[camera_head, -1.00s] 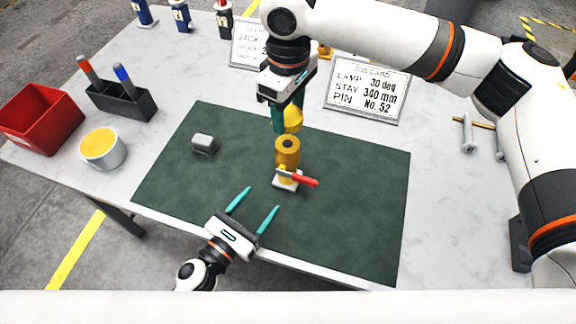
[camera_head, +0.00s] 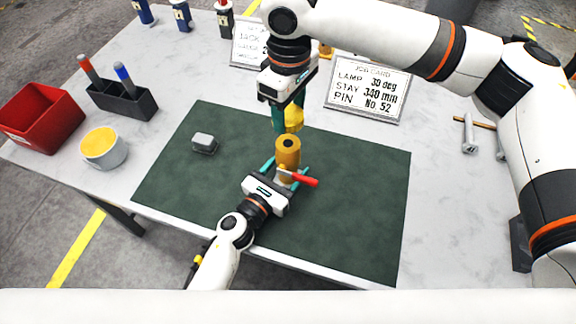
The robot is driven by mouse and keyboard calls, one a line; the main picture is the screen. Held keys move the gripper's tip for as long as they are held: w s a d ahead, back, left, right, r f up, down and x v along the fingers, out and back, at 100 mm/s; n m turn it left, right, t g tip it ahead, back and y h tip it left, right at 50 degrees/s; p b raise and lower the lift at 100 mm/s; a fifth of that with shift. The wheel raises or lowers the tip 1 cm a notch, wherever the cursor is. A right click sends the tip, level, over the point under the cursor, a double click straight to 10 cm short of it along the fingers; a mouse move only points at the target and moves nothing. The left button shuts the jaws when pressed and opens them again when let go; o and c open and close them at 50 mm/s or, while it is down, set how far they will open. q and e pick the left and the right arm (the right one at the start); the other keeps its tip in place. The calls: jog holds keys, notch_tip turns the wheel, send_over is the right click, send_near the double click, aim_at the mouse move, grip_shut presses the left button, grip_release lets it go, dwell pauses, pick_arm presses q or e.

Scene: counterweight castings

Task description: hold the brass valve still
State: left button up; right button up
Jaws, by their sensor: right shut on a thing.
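The brass valve (camera_head: 288,153) stands upright on the green mat (camera_head: 345,215), with a red-handled lever (camera_head: 303,180) low on its right side. My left gripper (camera_head: 284,168) reaches in from the front. Its two teal fingers are spread, one on each side of the valve, and look open. Whether they touch it I cannot tell. My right gripper (camera_head: 288,118) points down above and just behind the valve. It is shut on a yellow piece (camera_head: 294,117), partly hidden by a teal finger.
A small grey block (camera_head: 204,143) lies on the mat's left. Left of the mat are a yellow-topped cup (camera_head: 104,148), a dark pen holder (camera_head: 125,102) and a red bin (camera_head: 42,118). A job card (camera_head: 368,90) stands behind. The mat's right side is clear.

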pick_arm(q)
grip_shut()
pick_arm(e)
send_over(289, 144)
jog(key=shift+f, duration=2.5)
jog(key=shift+f, duration=0.9)
jog(key=shift+f, duration=0.6)
